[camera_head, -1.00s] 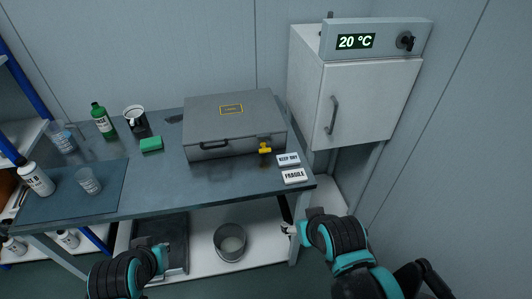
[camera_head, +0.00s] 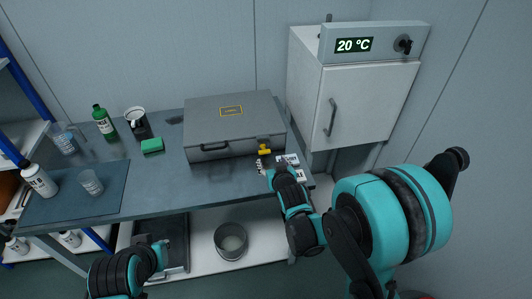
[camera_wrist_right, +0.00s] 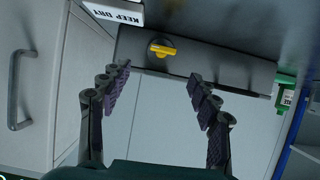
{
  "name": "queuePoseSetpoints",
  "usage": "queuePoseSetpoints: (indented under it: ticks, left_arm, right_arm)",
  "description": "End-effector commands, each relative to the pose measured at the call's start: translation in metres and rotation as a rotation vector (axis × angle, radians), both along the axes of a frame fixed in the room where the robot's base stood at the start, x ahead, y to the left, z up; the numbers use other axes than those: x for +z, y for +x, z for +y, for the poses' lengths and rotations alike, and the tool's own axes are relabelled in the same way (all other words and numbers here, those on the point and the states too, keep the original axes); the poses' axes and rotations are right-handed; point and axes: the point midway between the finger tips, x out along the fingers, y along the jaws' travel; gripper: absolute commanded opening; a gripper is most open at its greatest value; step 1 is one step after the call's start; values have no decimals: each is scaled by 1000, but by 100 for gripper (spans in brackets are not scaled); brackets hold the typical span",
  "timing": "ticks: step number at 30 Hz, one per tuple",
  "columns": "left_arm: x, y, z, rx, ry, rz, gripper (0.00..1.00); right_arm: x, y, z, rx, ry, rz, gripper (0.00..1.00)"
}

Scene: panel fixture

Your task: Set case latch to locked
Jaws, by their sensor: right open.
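The grey case (camera_head: 235,118) stands shut on the bench, with a yellow label on its lid. Its latch, a yellow handle (camera_head: 264,149) on a dark mount, is at the right end of the front face. In the right wrist view the latch (camera_wrist_right: 162,50) lies nearly crosswise, slightly tilted, on the case front (camera_wrist_right: 225,68). My right gripper (camera_head: 263,165) is just in front of and below the latch. Its fingers (camera_wrist_right: 160,88) are spread, empty, with the latch beyond the tips. My left gripper (camera_head: 163,250) is low, before the bench; its jaws are unclear.
White cards (camera_head: 291,160) lie right of the latch, partly behind my right arm. A white cabinet (camera_head: 350,105) with a bar handle stands to the right. A green sponge (camera_head: 152,146), mug (camera_head: 137,122) and bottles are left of the case. The bench front (camera_head: 190,185) is clear.

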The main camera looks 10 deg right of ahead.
Motion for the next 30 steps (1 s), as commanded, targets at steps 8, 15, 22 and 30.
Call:
queuePoseSetpoints:
  ticks: [8,15,22,30]
  left_arm:
    - [-1,0,0,0,0,0,0]
    - [-14,0,0,0,0,0,0]
    - [-23,0,0,0,0,0,0]
    - [-23,0,0,0,0,0,0]
  right_arm:
    - [-15,19,4,6,4,-48,62]
    - [-31,53,4,6,3,-47,62]
    - [-41,80,4,6,3,-47,62]
    - [-41,85,4,6,3,-46,62]
